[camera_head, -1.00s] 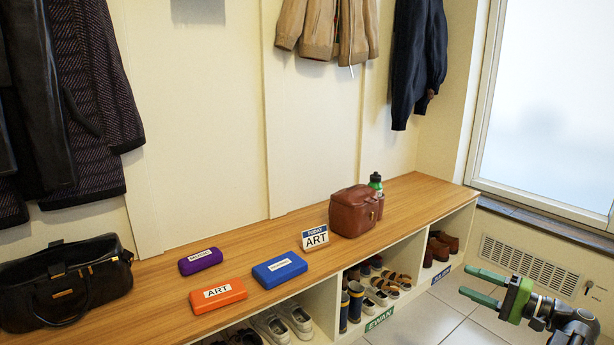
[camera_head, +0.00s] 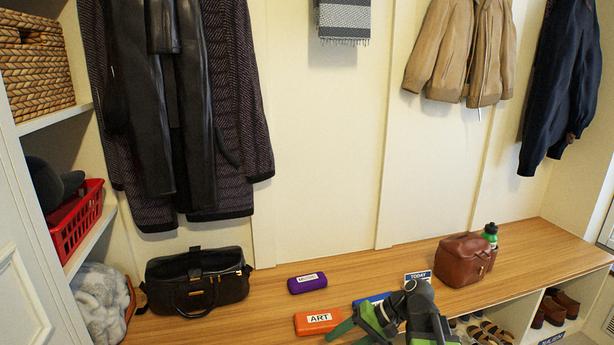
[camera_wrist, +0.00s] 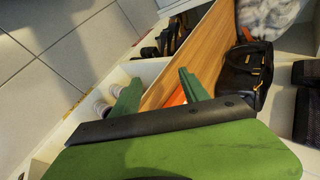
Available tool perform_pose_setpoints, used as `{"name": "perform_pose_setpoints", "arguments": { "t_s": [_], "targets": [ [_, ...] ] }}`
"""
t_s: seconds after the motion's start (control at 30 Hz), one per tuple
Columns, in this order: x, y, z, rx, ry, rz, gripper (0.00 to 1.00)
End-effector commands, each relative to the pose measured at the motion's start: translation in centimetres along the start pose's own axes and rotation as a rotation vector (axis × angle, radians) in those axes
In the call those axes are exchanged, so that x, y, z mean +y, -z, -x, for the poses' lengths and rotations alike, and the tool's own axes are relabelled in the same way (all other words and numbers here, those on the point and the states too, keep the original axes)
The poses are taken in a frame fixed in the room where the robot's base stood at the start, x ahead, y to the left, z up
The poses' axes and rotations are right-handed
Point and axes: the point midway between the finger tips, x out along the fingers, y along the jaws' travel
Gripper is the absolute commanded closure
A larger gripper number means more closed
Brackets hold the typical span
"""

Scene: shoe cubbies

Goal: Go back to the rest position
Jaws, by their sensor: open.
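My gripper (camera_head: 352,330) is at the bottom centre of the head view, in front of the bench (camera_head: 540,245). In the wrist view my gripper's two green fingers (camera_wrist: 158,88) are spread apart with nothing held between them. My arm hides part of the blue case (camera_head: 371,300) and the front of the bench. The orange case (camera_head: 318,321) labelled ART lies on the bench just left of the gripper in the head view. Part of it shows behind the fingers in the wrist view. I cannot tell the exact gap between gripper and bench.
On the bench are a black handbag (camera_head: 197,281), a purple case (camera_head: 307,282), a TODAY sign (camera_head: 418,275), a brown bag (camera_head: 465,259) and a green bottle (camera_head: 490,232). Shoes (camera_head: 555,308) fill the cubbies below. Coats hang above. Tiled floor (camera_wrist: 55,45) is clear in the wrist view.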

Motion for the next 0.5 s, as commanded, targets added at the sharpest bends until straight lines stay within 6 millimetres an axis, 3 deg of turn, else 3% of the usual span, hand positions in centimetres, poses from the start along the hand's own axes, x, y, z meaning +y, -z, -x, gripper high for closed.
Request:
{"name": "perform_pose_setpoints", "arguments": {
  "t_s": [0.03, 0.1, 0.23, 0.37, 0.47, 0.5],
  "targets": [
    [-1.2, -1.2, -1.2, -0.03, -0.077, 0.03, 0.47],
    [-1.3, -2.4, -2.8, -0.056, -0.196, 0.068, 0.47],
    [0.6, -3.6, -3.7, -0.066, -0.429, 0.124, 0.47],
    [5.0, -3.3, -1.5, -0.027, -0.646, 0.131, 0.47],
    [8.1, -2.5, 1.3, 0.012, -0.81, 0.136, 0.47],
    [6.8, -2.4, 2.9, 0.02, -0.815, 0.136, 0.47]
  ]
}}
